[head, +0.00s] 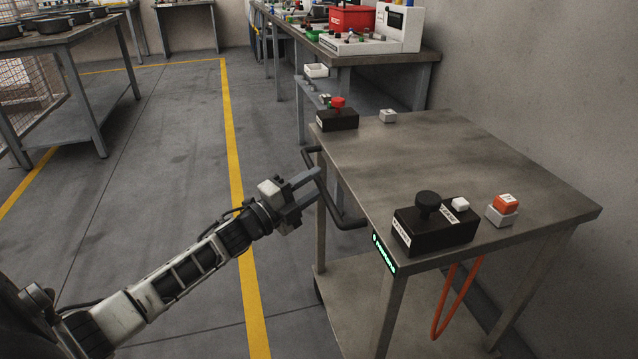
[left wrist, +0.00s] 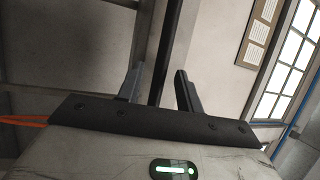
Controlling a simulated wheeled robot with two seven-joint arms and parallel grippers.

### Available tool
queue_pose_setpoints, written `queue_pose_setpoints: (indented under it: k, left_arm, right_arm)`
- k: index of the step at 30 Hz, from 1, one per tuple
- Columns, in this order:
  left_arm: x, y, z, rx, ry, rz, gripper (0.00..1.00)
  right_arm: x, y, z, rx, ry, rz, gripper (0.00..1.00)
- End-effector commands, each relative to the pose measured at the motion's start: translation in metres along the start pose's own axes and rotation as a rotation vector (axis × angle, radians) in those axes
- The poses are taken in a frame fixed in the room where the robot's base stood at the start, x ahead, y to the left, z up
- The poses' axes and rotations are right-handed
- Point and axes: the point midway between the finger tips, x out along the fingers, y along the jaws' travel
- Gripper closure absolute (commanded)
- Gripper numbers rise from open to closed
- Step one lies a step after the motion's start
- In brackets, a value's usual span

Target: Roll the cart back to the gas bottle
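The cart (head: 470,150) is a grey metal table with a lower shelf (head: 350,290), standing along the right wall. A dark bar handle (head: 345,215) sticks out from its left side. My left gripper (head: 312,184) is at this handle, near its far end. In the left wrist view the dark bar (left wrist: 160,65) runs between the two fingers (left wrist: 160,88), with a gap visible on each side, so the gripper looks open around it. I cannot tell whether they touch. No gas bottle shows in either view. My right gripper is out of view.
On the cart stand a black box with a knob (head: 436,228), an orange-and-grey block (head: 503,209) and a black box with a red valve (head: 338,117). An orange hose (head: 458,300) hangs below. A workbench (head: 375,55) stands behind; open floor lies left, with a yellow line (head: 232,150).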

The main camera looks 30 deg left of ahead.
Motion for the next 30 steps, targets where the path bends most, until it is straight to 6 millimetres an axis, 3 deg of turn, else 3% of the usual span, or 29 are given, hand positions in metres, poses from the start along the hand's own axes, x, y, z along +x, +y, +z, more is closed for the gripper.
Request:
queue_pose_setpoints:
  k: [6, 15, 19, 20, 26, 30]
  left_arm:
    - [0.018, 0.001, 0.0, -0.001, -0.001, 0.0, 0.64]
    - [0.021, 0.0, 0.0, -0.002, 0.0, 0.001, 0.64]
    - [0.02, 0.001, 0.0, -0.002, 0.0, 0.001, 0.97]
    - [0.02, 0.001, 0.0, -0.002, 0.0, 0.001, 1.0]
    - [0.021, 0.001, -0.002, -0.002, 0.001, 0.001, 1.0]
    - [0.025, 0.002, -0.014, -0.006, 0.012, 0.002, 1.0]
  right_arm:
    - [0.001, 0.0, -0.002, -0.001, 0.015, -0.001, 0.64]
    - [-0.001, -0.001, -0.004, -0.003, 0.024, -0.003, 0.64]
    - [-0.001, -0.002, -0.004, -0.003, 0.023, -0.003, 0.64]
    - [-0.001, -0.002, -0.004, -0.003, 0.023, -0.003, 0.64]
    - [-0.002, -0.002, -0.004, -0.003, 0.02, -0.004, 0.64]
    - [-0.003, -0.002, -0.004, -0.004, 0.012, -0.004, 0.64]
